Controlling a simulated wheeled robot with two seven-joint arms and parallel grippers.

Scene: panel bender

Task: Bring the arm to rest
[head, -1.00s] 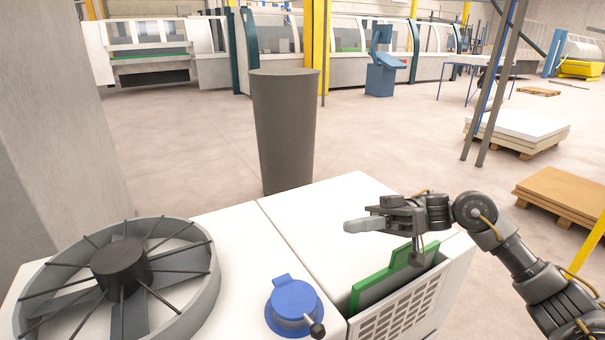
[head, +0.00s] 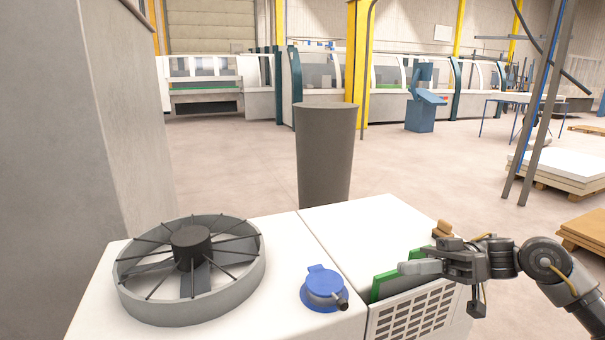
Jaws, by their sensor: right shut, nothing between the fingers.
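My right arm comes in from the lower right of the head view. Its gripper (head: 408,267) is shut and empty. It points left and shows in front of the green-framed filter panel (head: 384,287), hiding part of it; I cannot tell whether they touch. The panel stands in the slot behind the white grille (head: 415,313) of the white machine housing (head: 290,237). My left gripper is not in view.
On the housing are a round grey fan (head: 135,293) and a blue cap (head: 324,289) with a dark handle. A small orange-brown piece (head: 443,229) shows behind the gripper. A dark grey bin (head: 326,155) stands behind the housing. Open floor lies beyond.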

